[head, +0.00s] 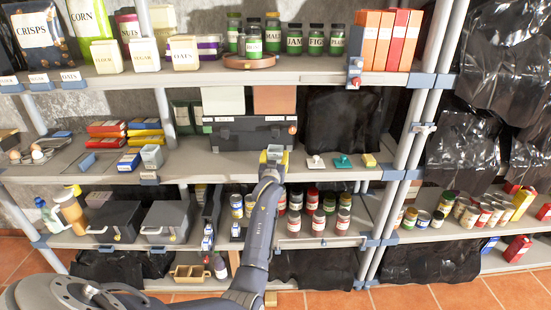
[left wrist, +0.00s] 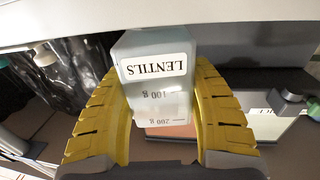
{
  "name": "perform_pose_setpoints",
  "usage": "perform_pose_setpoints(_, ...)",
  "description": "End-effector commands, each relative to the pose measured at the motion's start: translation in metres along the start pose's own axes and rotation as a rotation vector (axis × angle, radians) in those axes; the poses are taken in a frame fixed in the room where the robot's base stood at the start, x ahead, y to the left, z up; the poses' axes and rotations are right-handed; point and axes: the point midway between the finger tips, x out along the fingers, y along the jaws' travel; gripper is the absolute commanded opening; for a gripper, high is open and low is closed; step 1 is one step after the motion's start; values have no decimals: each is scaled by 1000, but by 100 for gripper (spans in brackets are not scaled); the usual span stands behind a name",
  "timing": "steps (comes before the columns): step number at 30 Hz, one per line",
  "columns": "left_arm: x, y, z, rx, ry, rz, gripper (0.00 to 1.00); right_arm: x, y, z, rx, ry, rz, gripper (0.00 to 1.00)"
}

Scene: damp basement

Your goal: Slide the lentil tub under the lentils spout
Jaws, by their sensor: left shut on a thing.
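My left gripper (head: 275,156) is at the middle shelf, in front of a dark dispenser box (head: 240,137). In the left wrist view its yellow fingers (left wrist: 160,115) are closed on both sides of a pale lentil tub (left wrist: 152,102). The tub bears a LENTILS label and 100 g and 200 g marks, upside down in that view. In the head view the tub is mostly hidden by the gripper. Above the box are a white panel (head: 223,100) and an orange panel (head: 274,99). Their small labels are unreadable, and I cannot make out the lentils spout. My right gripper is not in view.
A grey tub (head: 152,157) stands on the middle shelf to the left, near blue, red and yellow packs. White, teal and yellow items (head: 342,161) lie right of my gripper. Jars (head: 295,222) fill the shelf below. Bare shelf (head: 205,172) shows left of my gripper.

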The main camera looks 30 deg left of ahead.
Motion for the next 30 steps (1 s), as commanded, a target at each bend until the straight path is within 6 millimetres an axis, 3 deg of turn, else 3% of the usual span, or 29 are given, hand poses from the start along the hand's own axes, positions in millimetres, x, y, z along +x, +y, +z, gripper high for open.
perform_pose_setpoints(18, 40, -6, 1, 0, 2, 0, 24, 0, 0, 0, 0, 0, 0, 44)
perform_pose_setpoints(30, 54, -8, 2, 0, 2, 0, 24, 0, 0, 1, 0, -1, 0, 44)
